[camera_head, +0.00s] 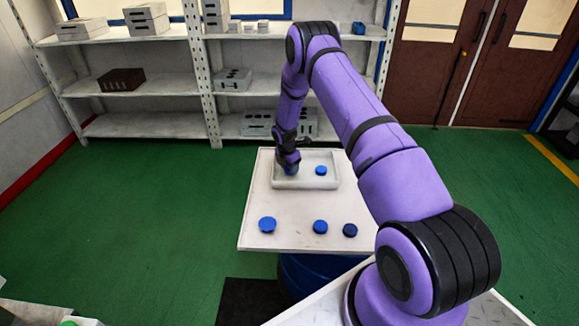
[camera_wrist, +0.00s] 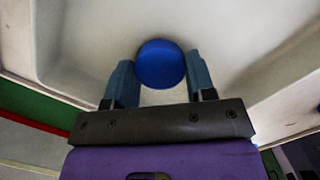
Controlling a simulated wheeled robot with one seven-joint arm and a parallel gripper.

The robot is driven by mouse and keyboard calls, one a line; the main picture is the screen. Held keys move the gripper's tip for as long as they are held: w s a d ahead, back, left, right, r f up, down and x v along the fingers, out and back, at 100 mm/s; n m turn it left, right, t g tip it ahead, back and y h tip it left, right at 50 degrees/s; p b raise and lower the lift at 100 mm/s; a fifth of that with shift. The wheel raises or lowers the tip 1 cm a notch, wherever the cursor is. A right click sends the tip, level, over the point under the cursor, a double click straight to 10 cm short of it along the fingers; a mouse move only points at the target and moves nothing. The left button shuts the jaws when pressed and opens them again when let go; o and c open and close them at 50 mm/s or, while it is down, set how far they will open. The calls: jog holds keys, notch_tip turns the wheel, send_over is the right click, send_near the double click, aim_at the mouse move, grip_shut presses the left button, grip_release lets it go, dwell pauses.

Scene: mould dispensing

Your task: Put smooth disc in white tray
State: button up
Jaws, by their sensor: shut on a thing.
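My gripper (camera_wrist: 160,80) is shut on a blue disc (camera_wrist: 160,62), which lies between its two fingertips in the wrist view. The disc's face looks plain and smooth. In the head view my gripper (camera_head: 289,168) points down inside the left part of the white tray (camera_head: 305,184). The held disc shows only partly there, under the fingers. Whether it touches the tray floor I cannot tell. Another blue disc (camera_head: 321,170) lies in the right part of the tray.
Three more blue discs lie on the white table in front of the tray: a left one (camera_head: 267,224), a middle one (camera_head: 320,227) and a darker right one (camera_head: 350,230). Shelves (camera_head: 150,88) with grey blocks stand behind. The table between tray and discs is clear.

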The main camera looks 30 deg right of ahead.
jog(key=shift+f, duration=0.2)
jog(key=o, duration=0.9)
